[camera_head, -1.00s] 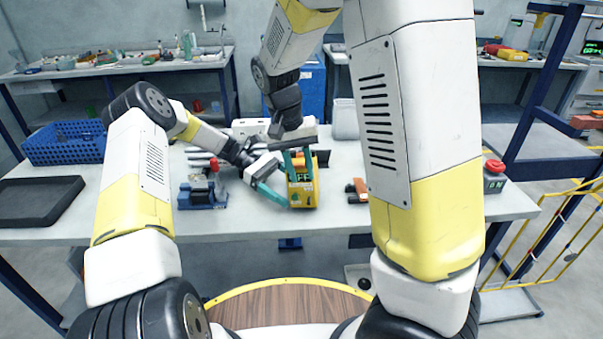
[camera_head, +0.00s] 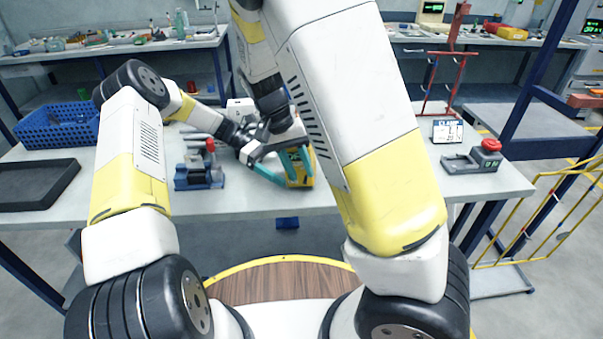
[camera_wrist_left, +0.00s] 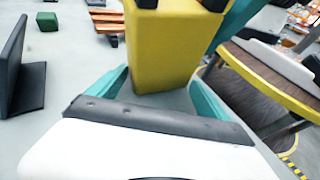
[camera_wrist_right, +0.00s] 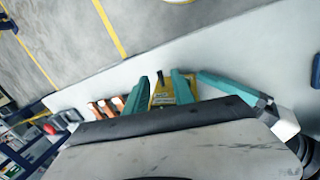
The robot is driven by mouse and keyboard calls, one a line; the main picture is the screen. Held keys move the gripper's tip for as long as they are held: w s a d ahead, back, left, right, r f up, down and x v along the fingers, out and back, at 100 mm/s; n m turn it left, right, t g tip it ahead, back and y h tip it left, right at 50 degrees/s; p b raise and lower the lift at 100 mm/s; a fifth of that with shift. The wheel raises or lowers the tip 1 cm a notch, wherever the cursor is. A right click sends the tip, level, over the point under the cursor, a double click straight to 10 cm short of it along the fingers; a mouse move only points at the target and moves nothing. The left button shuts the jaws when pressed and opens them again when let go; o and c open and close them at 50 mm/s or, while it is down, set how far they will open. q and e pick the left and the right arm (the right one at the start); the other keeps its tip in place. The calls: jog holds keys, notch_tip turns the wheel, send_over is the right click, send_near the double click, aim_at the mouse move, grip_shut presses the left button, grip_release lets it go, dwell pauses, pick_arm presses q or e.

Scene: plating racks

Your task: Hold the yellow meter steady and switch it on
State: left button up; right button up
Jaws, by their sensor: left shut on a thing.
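The yellow meter (camera_head: 300,178) stands on the white table, largely hidden by my arms and fingers in the head view. My left gripper (camera_wrist_left: 160,90) has its teal fingers on both sides of the meter's yellow body (camera_wrist_left: 165,55) and is shut on it. My right gripper (camera_wrist_right: 160,88) points at the meter from above, its teal fingers apart. The meter's face (camera_wrist_right: 163,96) shows between and beyond those fingers in the right wrist view, with a dark part at its top. I cannot tell whether the right fingers touch it. The switch and display cannot be made out.
A blue vise (camera_head: 198,175) stands left of the meter, with a blue crate (camera_head: 58,128) and black tray (camera_head: 30,188) farther left. A box with a red button (camera_head: 480,158) and a small panel (camera_head: 447,131) stand at the right. Orange-handled items (camera_wrist_right: 103,108) lie near the meter.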

jog(key=shift+x, duration=0.85)
grip_shut()
jog(key=shift+w+r+g, duration=0.1)
jog(key=shift+w+g, duration=0.1)
jog(key=shift+g, duration=0.4)
grip_release()
